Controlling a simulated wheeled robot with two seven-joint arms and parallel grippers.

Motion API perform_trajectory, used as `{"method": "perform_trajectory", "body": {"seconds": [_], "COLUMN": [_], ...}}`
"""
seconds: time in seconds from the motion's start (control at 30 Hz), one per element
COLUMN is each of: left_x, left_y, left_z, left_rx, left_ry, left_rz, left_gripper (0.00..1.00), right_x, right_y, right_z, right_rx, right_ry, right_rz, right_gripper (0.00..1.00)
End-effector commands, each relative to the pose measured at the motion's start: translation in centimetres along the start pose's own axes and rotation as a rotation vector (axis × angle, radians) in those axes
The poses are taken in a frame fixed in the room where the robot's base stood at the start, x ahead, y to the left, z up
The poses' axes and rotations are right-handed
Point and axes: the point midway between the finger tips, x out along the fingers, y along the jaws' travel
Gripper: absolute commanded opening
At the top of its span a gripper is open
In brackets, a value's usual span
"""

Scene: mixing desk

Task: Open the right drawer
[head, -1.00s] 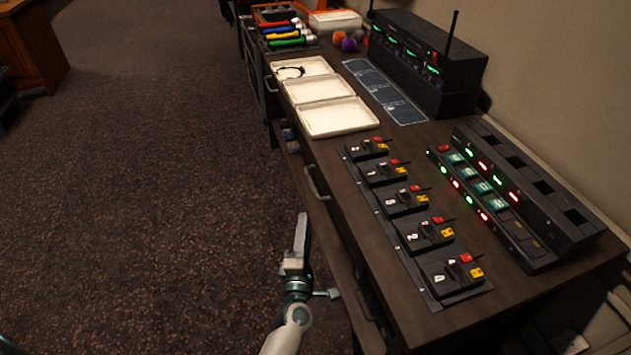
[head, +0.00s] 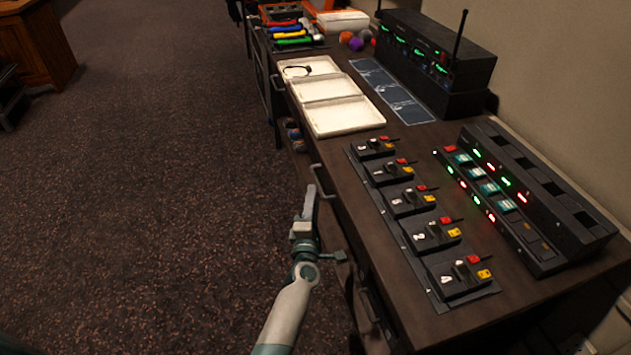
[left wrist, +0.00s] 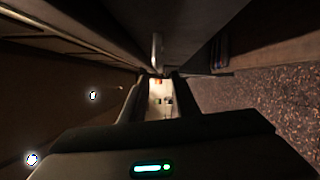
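The dark wooden desk (head: 345,225) runs along the right of the head view. A bar handle (head: 328,184) sits on its front, near my left gripper, and another handle (head: 276,86) is farther back. My left gripper (head: 310,202) is beside the desk front, just left of the nearer handle. In the left wrist view the two fingers (left wrist: 158,100) stand apart, with a bright patch visible between them. A pale upright bar (left wrist: 157,52) shows beyond the fingertips; it looks like a handle. I cannot tell whether the gripper touches the handle. My right gripper is out of view.
On the desk are white trays (head: 345,117), a row of black switch units (head: 410,202), a lit console (head: 505,205) and a black device with antennas (head: 430,58). The carpet (head: 170,190) left of the desk is clear.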

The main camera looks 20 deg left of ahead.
Motion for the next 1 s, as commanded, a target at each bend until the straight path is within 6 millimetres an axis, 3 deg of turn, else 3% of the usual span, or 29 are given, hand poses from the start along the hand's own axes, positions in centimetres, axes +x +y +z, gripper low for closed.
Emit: {"method": "perform_trajectory", "body": {"seconds": [0.3, 0.43, 0.93, 1.0], "left_x": [5.4, 6.8, 7.9, 7.9], "left_y": [-0.1, -0.1, 0.0, 0.0], "left_z": [0.0, 0.0, 0.0, 0.0], "left_rx": [0.0, 0.001, 0.001, 0.001], "left_ry": [-0.001, -0.001, 0.0, 0.0], "left_rz": [0.001, 0.001, 0.0, 0.0], "left_gripper": [0.28, 0.28, 0.28, 0.14], "right_x": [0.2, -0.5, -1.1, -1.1], "right_y": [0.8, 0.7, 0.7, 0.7], "right_z": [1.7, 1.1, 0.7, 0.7], "right_rx": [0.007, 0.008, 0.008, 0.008], "right_ry": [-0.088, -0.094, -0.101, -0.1], "right_rz": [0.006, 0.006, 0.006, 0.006], "right_gripper": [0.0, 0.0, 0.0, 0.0]}}
